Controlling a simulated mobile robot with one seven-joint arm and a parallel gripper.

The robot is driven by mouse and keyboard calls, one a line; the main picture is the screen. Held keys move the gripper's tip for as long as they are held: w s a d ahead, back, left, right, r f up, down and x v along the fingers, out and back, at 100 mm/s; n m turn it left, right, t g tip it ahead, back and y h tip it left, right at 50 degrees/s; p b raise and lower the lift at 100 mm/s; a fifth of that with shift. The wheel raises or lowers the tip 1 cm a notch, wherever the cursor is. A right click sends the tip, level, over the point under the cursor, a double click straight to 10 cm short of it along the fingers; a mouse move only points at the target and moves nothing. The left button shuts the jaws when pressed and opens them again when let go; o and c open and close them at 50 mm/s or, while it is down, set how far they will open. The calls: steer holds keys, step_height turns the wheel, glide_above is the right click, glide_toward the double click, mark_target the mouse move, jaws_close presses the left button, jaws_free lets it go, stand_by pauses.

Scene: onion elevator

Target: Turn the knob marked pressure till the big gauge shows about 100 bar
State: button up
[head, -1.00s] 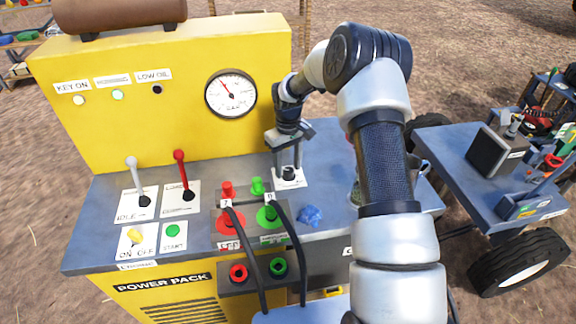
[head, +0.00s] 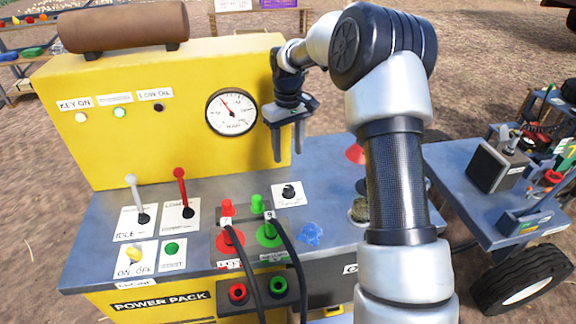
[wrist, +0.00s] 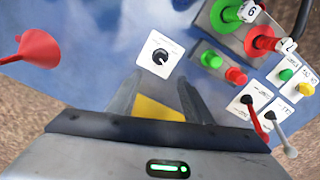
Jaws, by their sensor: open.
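The pressure knob (head: 289,192) is a small black knob on a white label plate on the blue-grey deck; its lettering is too small to read. It also shows in the wrist view (wrist: 160,57), ahead of the fingers. My gripper (head: 288,158) is open and empty, raised above the deck behind the knob and apart from it. The big gauge (head: 231,113) is a round white dial with a black rim on the yellow panel. Its red needle points to the upper left; the scale numbers are too small to read.
A grey lever (head: 137,197) and a red lever (head: 183,192) stand at the deck's left. Red and green hose couplings (head: 268,232) with black hoses sit in front of the knob. A blue rag (head: 311,233) and a red funnel (head: 356,154) lie to the right.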

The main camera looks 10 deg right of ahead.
steer(key=shift+r, duration=1.9)
steer(key=shift+r, duration=0.1)
steer(key=s+r+m+t+h+p, duration=0.1)
steer(key=s+r+m+t+p, duration=0.15)
steer(key=s+r, duration=1.3)
steer(key=s+r+m+t+y+p, duration=0.1)
steer(key=s+r+m+t+p, duration=0.1)
steer(key=s, duration=1.6)
steer(key=shift+s+r+t+p, duration=0.35)
steer(key=shift+r+t, duration=0.2)
steer(key=shift+r, duration=0.15)
